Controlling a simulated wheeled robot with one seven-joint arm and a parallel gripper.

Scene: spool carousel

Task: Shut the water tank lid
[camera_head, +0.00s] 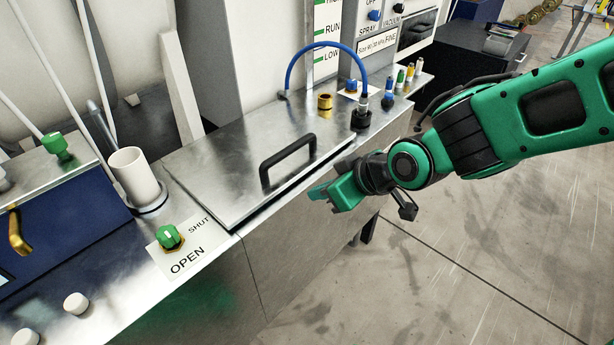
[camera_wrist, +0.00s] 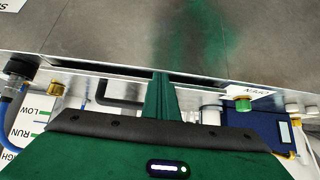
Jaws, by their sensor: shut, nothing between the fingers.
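The water tank lid (camera_head: 225,165) is a flat grey metal plate on the bench top with a black bar handle (camera_head: 288,160). A dark gap shows under its front edge, so it looks slightly raised there. My gripper (camera_head: 320,191) is shut and empty, just in front of the lid's front edge, to the right of the handle in the head view. In the wrist view the closed fingers (camera_wrist: 163,95) cover part of the lid's edge, and the handle (camera_wrist: 120,93) shows beside them. I cannot tell whether the fingers touch the lid.
A green knob (camera_head: 168,237) on a SHUT/OPEN plate and a white cup (camera_head: 135,175) stand left of the lid. A brass fitting (camera_head: 325,103), a blue hose (camera_head: 330,47) and several coloured fittings stand at the right. The floor (camera_head: 440,260) in front is clear.

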